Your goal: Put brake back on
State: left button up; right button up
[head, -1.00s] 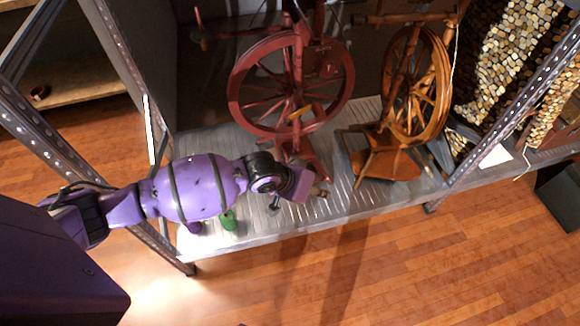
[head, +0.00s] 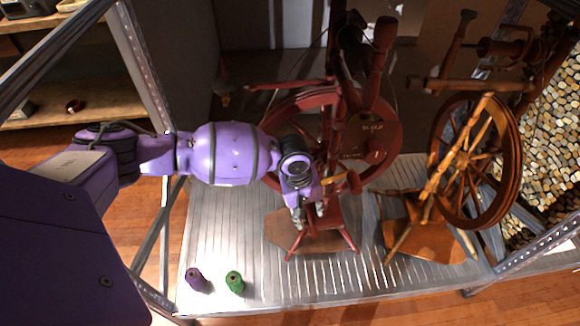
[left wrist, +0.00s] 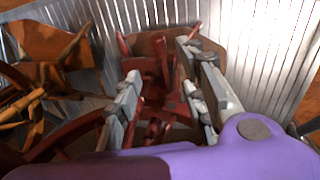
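The red spinning wheel (head: 372,125) stands on the metal shelf, with a small yellow-orange piece (head: 353,182) at its front. I cannot tell which part is the brake. My left gripper (head: 309,218) points down in front of the wheel's lower left side, over its base. In the left wrist view the two grey fingers (left wrist: 163,92) are apart, with red wooden parts (left wrist: 155,75) showing between and beyond them. I cannot tell whether they touch. Nothing is seen gripped. My right gripper is not in view.
A brown wooden spinning wheel (head: 478,160) stands to the right. A purple spool (head: 196,279) and a green spool (head: 235,282) stand at the ribbed shelf's (head: 300,280) front left. Stacked logs (head: 560,120) are at the right.

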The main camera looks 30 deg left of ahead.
pick_arm(q)
jog(key=b, duration=0.1)
send_over(313, 229)
jog(key=s, duration=0.1)
notch_tip(313, 229, down, 5)
jog(key=f, duration=0.2)
jog(key=f+b, duration=0.1)
jog(key=w+f+b, duration=0.1)
jog(key=f, duration=0.1)
jog(key=shift+f, duration=0.35)
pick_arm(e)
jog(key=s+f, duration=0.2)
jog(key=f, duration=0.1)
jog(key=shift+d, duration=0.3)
pick_arm(q)
grip_shut()
